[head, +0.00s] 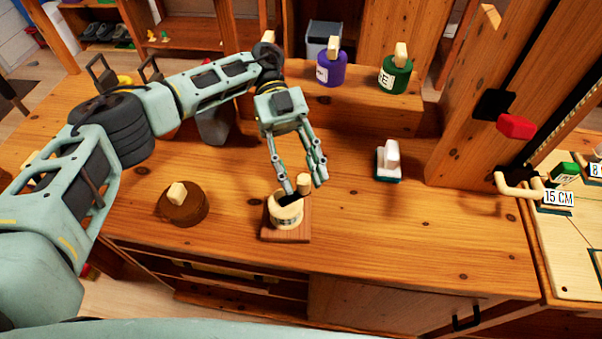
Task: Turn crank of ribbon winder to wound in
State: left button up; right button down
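The ribbon winder (286,216) stands on the bench top near its front edge. It has a cream drum on a square reddish-brown wooden base (291,237). A dark crank arm (289,198) lies across its top, with a pale wooden knob (303,181) standing up at its right, far end. My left gripper (305,185) points down over the winder, with its fingers apart on either side of the knob. A gap seems to show between fingers and knob; contact is not clear. My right gripper is not in view.
A brown round pot with a pale knob (183,205) sits left of the winder. A white-handled block (388,160) lies to the right. A wooden post with a red handle (516,126) rises at right.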

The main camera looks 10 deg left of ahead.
pick_arm(q)
notch_tip(320, 180, up, 9)
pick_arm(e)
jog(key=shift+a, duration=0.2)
pick_arm(q)
jog(key=shift+r, duration=0.15)
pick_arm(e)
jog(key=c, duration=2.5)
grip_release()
